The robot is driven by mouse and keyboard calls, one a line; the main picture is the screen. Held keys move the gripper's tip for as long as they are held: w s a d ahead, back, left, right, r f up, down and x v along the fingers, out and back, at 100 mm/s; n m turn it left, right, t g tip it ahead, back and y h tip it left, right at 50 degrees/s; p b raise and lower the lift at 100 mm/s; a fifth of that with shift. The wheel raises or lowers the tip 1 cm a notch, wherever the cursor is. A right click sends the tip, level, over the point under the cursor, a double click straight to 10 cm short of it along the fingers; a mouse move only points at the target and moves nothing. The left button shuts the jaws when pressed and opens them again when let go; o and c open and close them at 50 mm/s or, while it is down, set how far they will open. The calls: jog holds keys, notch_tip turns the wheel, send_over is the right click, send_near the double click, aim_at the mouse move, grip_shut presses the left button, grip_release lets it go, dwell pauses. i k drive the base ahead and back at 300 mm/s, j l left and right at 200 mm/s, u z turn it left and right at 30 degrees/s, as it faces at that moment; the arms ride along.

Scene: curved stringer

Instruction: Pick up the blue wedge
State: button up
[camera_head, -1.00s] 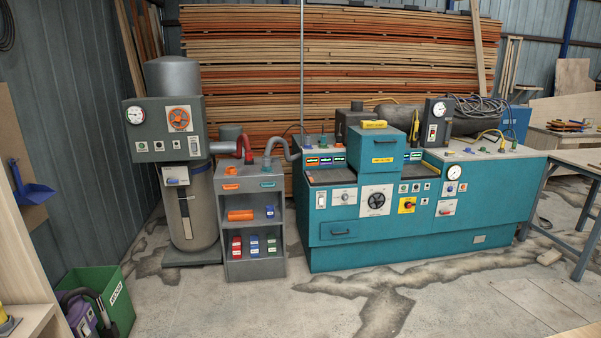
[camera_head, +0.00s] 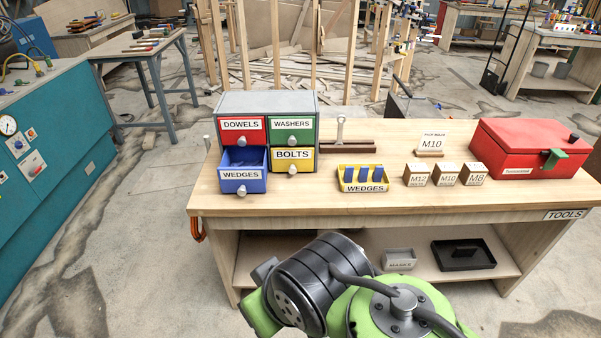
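Several blue wedges (camera_head: 363,174) stand in a yellow tray (camera_head: 362,188) labelled WEDGES on the wooden workbench (camera_head: 320,202). To their left, a small drawer cabinet (camera_head: 267,108) holds a blue drawer (camera_head: 242,171) labelled WEDGES, which is pulled open. Its inside looks dark blue, and I cannot tell what lies in it. My green and black arm shows at the bottom of the view, in front of the bench. My gripper's fingertips are not clearly visible.
Wooden blocks (camera_head: 445,174) marked M12, M10 and M8 stand right of the tray. A red toolbox (camera_head: 523,148) fills the bench's right end. A dark bar (camera_head: 348,147) with an upright fitting lies behind the tray. Grey and black bins sit on the lower shelf (camera_head: 330,260).

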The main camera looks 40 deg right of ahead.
aim_at(378, 170)
jog(key=k+j+z, duration=0.15)
jog(key=z, duration=1.7)
jog(key=i+u, duration=0.4)
jog(key=i+l+u, duration=0.1)
jog(key=i+u, duration=0.25)
jog(key=i+l+u, duration=0.15)
jog(key=u, duration=0.25)
jog(key=i+l+u, duration=0.4)
jog(key=k+j, duration=0.1)
